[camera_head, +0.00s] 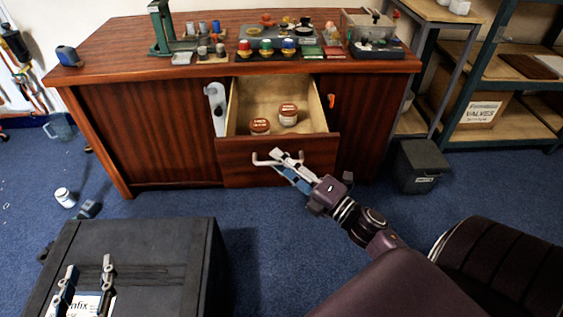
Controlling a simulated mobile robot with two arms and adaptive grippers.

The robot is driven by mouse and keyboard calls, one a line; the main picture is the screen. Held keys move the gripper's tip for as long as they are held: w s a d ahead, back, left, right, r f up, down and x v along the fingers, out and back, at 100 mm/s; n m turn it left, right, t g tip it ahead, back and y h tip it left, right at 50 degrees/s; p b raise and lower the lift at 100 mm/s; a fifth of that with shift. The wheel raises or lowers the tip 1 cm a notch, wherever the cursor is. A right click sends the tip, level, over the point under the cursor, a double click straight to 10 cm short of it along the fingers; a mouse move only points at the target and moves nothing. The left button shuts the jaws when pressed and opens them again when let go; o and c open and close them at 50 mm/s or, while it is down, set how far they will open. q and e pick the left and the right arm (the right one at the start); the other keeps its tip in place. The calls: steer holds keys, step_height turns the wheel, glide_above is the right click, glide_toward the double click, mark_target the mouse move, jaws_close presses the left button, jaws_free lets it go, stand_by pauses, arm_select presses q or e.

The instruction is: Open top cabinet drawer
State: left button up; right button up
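The wooden cabinet (145,130) stands against the wall. Its top drawer (235,155) is pulled out, and the pale inside shows two small jars with red-brown lids, one left (260,127) and one right (288,115). The drawer handle (258,160) is a light bar on the front. My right gripper (283,162) is at the handle, its fingers close together around the bar; the exact contact is small and partly hidden. My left gripper (86,275) is at the lower left over a black case, fingers apart and empty.
The black case (150,240) fills the lower left. A dark bin (420,165) stands right of the cabinet, beside shelves (500,75). Tools and small parts cover the cabinet top (120,50). A white jar (64,197) lies on the blue carpet. Carpet before the drawer is clear.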

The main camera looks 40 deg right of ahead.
steer(key=v, duration=1.2)
stand_by(0.4)
